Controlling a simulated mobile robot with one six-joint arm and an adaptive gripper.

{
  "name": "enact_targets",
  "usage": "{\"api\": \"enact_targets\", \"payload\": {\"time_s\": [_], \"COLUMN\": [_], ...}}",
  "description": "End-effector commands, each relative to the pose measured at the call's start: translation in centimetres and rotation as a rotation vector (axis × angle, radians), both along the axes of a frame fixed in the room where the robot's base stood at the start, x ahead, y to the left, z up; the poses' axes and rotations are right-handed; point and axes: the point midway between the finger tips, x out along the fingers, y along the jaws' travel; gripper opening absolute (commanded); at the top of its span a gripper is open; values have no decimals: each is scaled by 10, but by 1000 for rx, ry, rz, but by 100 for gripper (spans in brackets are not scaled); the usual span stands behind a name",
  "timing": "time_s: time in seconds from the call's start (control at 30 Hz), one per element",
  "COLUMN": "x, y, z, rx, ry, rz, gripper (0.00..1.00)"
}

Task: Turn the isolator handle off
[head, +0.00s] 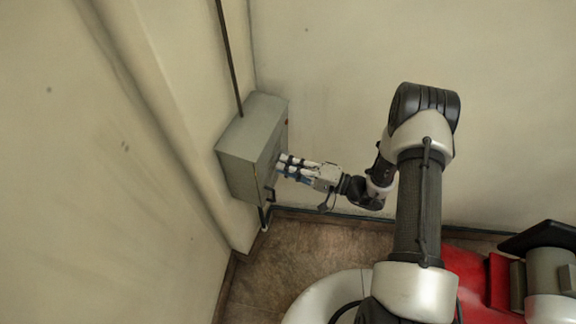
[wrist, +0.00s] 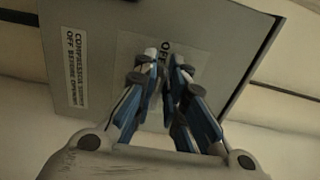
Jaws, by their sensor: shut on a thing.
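A grey isolator box (head: 240,142) is fixed to the wall in the corner, left of centre in the head view. In the wrist view its front face (wrist: 106,52) carries a pale plate (wrist: 128,62) with partly hidden lettering that includes "OF". My gripper (head: 280,166) reaches the box front from the right. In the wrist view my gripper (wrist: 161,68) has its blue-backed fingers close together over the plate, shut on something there. The isolator handle is mostly hidden by the fingers, so its angle cannot be told.
A label (wrist: 78,68) on the box reads about a compressor supply being off before opening. A conduit (head: 229,55) runs up from the box, and a pipe (head: 262,218) leaves below it. Walls close in at left and behind. Brown floor lies below.

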Motion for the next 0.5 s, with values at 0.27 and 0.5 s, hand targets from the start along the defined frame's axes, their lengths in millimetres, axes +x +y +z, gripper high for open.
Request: {"api": "enact_targets", "payload": {"time_s": [0.27,0.5], "x": [0,0], "y": [0,0], "z": [0,0], "rx": [-2,0], "ry": [-2,-1], "rz": [0,0], "gripper": [0,26]}}
